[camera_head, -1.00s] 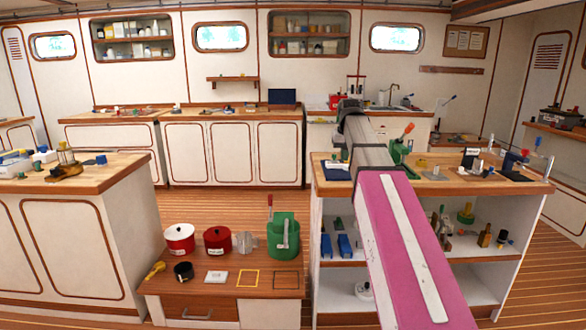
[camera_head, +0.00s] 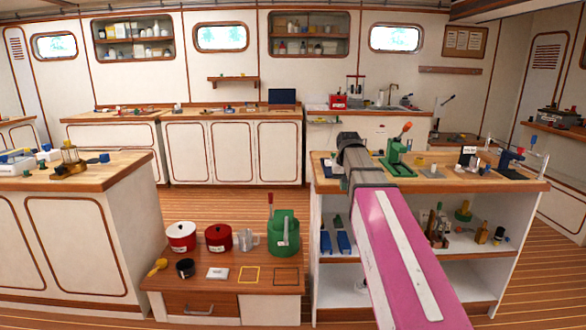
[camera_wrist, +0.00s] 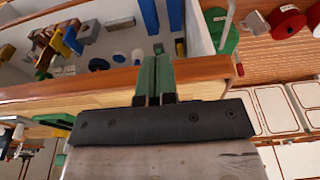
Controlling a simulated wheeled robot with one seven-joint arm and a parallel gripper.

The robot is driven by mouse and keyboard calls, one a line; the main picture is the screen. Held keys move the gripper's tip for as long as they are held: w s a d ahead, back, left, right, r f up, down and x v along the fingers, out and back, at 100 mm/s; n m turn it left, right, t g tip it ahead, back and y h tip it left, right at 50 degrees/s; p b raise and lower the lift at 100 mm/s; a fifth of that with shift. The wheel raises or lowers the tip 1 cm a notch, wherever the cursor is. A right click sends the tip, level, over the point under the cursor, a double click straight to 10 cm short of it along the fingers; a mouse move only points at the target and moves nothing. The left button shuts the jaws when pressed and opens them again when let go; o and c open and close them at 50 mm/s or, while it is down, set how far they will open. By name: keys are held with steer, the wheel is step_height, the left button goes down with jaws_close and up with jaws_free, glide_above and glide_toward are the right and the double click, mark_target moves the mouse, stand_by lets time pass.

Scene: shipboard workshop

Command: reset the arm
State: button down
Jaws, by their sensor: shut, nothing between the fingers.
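My arm reaches forward from the bottom right in the head view, with its pink link low and its grey and black end (camera_head: 352,160) over the left end of the right workbench (camera_head: 480,181). My gripper's fingers are hidden in the head view. In the wrist view my gripper (camera_wrist: 156,75) shows two green fingers pressed together with nothing between them. They point toward the wooden edge of the bench (camera_wrist: 95,84), and the open shelf with blue items (camera_wrist: 150,15) lies beyond. I cannot tell how far the fingertips are from the edge.
A green press (camera_head: 398,158) stands on the bench just right of my arm. A low cabinet (camera_head: 228,307) to the left holds red pots (camera_head: 181,236) and a green can (camera_head: 284,232). Another bench (camera_head: 85,176) stands at the left. Floor is clear behind the low cabinet.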

steer(key=s+f+g, duration=0.1)
steer(key=s+f, duration=0.9)
steer(key=f, duration=0.5)
steer(key=s+f, duration=1)
steer(key=f, duration=0.5)
steer(key=shift+s+f+g, duration=0.15)
steer(key=shift+f+g, duration=0.25)
